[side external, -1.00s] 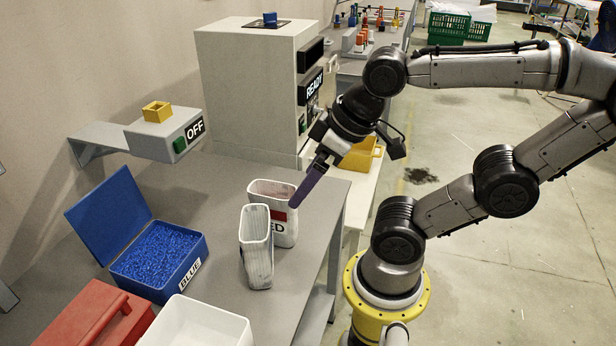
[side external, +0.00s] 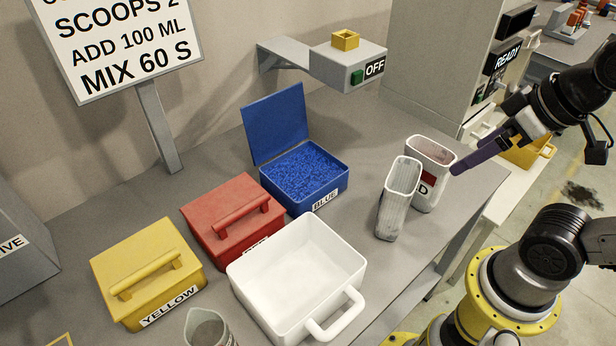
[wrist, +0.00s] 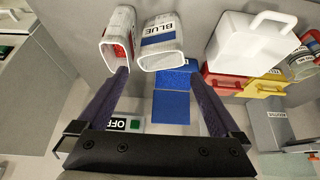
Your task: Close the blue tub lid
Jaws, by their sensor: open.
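The blue tub (side external: 322,195) stands on the grey bench, full of blue granules (side external: 303,170). Its blue lid (side external: 275,125) stands open, raised at the back and leaning toward the wall. In the wrist view the lid (wrist: 171,107) and the granules (wrist: 174,79) show between my fingers, beyond them. My gripper (wrist: 160,72) is open and empty, with its two dark purple fingers spread wide. In the side view my gripper (side external: 470,162) is to the right of the tub, apart from it, close to the scoop cup with a red label (side external: 432,155).
A second white cup (side external: 398,200) stands between the tub and my gripper. A red tub (side external: 235,225), a yellow tub (side external: 150,270) and a white handled bin (side external: 290,275) are in front. The OFF box (side external: 350,70) juts from the wall behind.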

